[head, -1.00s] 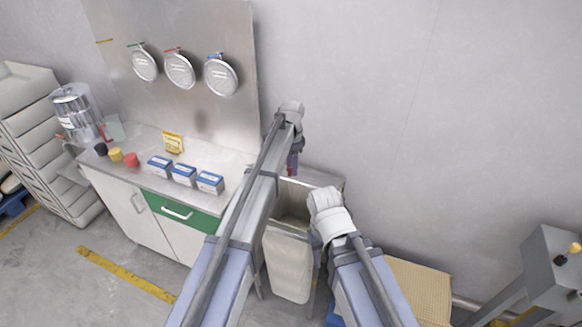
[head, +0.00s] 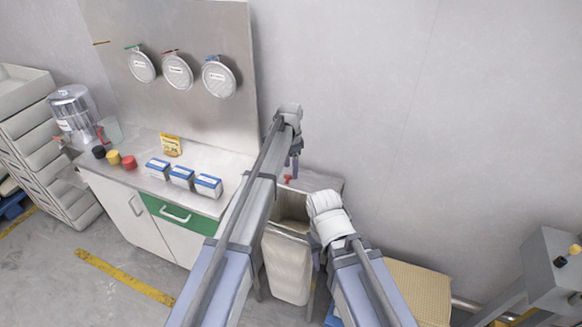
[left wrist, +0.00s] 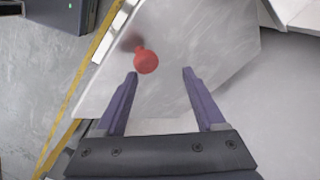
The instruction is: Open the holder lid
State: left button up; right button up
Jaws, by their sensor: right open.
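A grey metal plate with a red knob, which looks like the holder lid (head: 322,178), lies at the back of an open-topped cream holder (head: 287,268). In the left wrist view the plate (left wrist: 215,35) fills the upper middle, and its red knob (left wrist: 146,61) sits just beyond my fingertips, nearer the left finger. My left gripper (head: 291,166) is open and empty, just above the red knob (head: 287,178). My right gripper (head: 317,262) is open beside the holder's right side, mostly hidden by its own wrist.
A counter (head: 125,178) at the left carries blue-and-white boxes (head: 182,178), coloured caps and a metal dispenser (head: 73,112). Round sieves hang on the back panel (head: 240,120). A cardboard box (head: 420,288) and a grey machine (head: 550,262) stand at the right. The wall is close behind.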

notch_tip(320, 180, up, 8)
jog(key=p, duration=0.7)
jog(key=shift+f, duration=0.15)
